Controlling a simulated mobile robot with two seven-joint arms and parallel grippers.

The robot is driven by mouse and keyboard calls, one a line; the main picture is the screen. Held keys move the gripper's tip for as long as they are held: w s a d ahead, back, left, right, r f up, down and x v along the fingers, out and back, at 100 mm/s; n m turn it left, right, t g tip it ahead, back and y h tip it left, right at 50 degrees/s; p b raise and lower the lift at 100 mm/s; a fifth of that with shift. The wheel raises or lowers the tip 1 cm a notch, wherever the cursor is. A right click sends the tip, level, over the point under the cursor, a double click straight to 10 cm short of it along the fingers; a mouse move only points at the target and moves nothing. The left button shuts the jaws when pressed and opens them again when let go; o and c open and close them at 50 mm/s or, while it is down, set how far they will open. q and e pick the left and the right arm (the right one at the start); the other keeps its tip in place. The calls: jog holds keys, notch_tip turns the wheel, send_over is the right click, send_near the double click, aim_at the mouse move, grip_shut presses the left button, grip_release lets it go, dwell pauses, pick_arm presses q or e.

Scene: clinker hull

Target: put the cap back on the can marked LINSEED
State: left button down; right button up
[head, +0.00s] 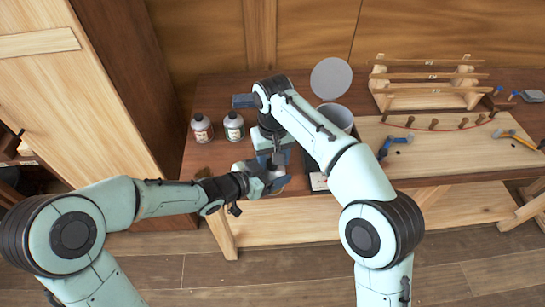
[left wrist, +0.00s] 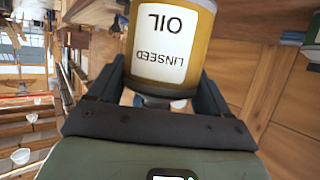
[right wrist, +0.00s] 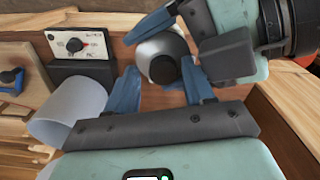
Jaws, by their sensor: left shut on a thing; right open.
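The can marked LINSEED OIL (left wrist: 165,50) is yellow-brown with a white label that reads upside down in the left wrist view. My left gripper (left wrist: 157,88) is shut on it. In the right wrist view the can's grey shoulder (right wrist: 148,48) shows, with a darker round top (right wrist: 163,69); I cannot tell whether this is a cap or the bare neck. My right gripper (right wrist: 160,88) is open, its fingers on either side of that top. In the head view my left gripper (head: 273,181) is below my right gripper (head: 272,158), and the arms hide most of the can.
Two labelled bottles (head: 201,130) (head: 234,127) stand at the bench's left. A grey bin (head: 343,115), a round grey disc (head: 331,78) and a dial box (right wrist: 78,43) are close by. A wooden rack (head: 430,94) and tools are on the right.

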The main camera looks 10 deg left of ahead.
pick_arm(q)
jog(key=shift+d+r, duration=0.15)
pick_arm(e)
jog(key=shift+s+a, duration=0.25)
jog(key=shift+a, duration=0.1)
notch_tip(320, 180, up, 6)
jog(key=shift+w+f, duration=0.1)
jog(key=shift+f, duration=0.1)
jog(key=shift+w+d+r, duration=0.1)
jog(key=shift+d+r, duration=0.05)
jog(key=shift+r, duration=0.35)
jog(key=shift+d+r, duration=0.15)
jog(key=shift+r, duration=0.3)
jog(key=shift+d, duration=0.1)
